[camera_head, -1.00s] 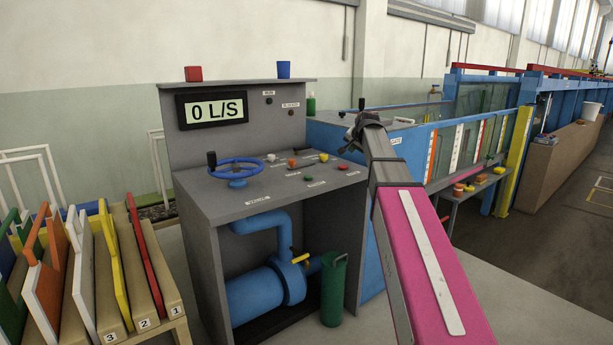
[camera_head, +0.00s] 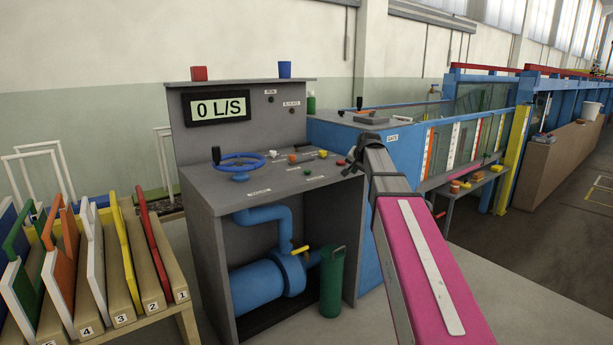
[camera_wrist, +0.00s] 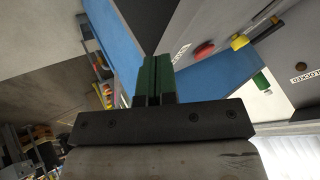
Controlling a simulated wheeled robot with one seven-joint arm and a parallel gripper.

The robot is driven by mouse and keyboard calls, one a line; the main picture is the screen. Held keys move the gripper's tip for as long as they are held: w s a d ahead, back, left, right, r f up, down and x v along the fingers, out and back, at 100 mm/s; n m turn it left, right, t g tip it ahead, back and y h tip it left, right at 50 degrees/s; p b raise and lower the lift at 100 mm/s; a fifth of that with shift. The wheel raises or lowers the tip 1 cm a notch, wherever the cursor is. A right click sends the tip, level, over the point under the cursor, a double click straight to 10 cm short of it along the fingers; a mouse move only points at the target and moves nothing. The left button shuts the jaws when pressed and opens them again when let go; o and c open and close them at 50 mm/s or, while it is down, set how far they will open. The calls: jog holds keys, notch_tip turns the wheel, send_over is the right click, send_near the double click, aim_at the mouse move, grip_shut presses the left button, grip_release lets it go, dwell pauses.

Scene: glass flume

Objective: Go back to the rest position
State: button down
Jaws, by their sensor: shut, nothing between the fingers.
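My gripper (camera_head: 352,163) is at the end of my pink and grey arm, in front of the right side of the grey control console (camera_head: 340,215) in the head view. In the wrist view my gripper (camera_wrist: 157,80) shows its two green fingers pressed together, with nothing between them. The console top carries a blue handwheel (camera_head: 238,163) and several coloured buttons. In the wrist view a red button (camera_wrist: 204,50) and a yellow button (camera_wrist: 239,42) show beyond the fingers.
A rack (camera_head: 187,318) of coloured panels stands at the left. The blue flume (camera_head: 395,140) runs back to the right. Open floor (camera_head: 520,270) lies at the right.

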jog(key=s+f+n+g+h, duration=0.1)
jog(key=s+f+n+g, duration=0.4)
jog(key=s+f, duration=2.9)
jog(key=f+g, duration=0.1)
jog(key=g, duration=0.1)
jog(key=shift+a+f+n+g+h, duration=0.15)
jog(key=shift+n+g+h, duration=0.15)
jog(key=shift+n+g, duration=0.1)
jog(key=shift+w, duration=0.1)
